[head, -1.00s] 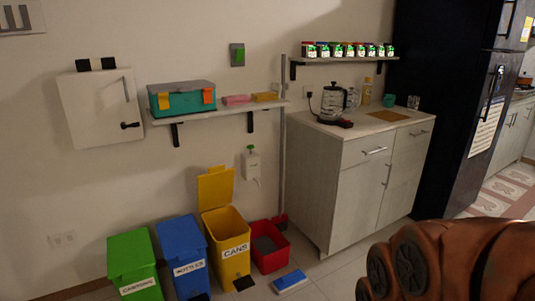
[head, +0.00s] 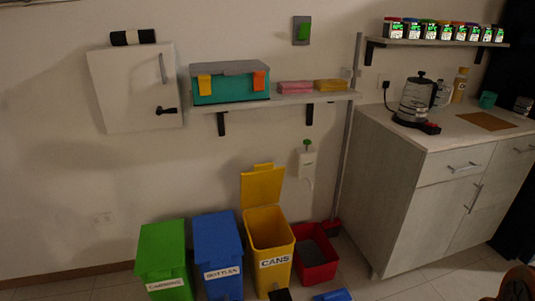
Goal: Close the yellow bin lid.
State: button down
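The yellow bin (head: 267,250) labelled CANS stands on the floor against the wall, right of the blue bin. Its yellow lid (head: 262,187) is open and stands upright at the back of the bin, leaning near the wall. A black pedal (head: 280,295) shows at its front foot.
A blue bin (head: 218,250) and a green bin (head: 163,255), both lidded shut, stand left. A red open container (head: 316,258) is right, with a blue object (head: 333,295) in front. A wall shelf (head: 320,97) and a counter cabinet (head: 425,200) stand nearby.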

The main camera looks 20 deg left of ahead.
aim_at(262, 186)
jog(key=u, duration=0.65)
jog(key=i, duration=0.9)
jog(key=u, duration=0.95)
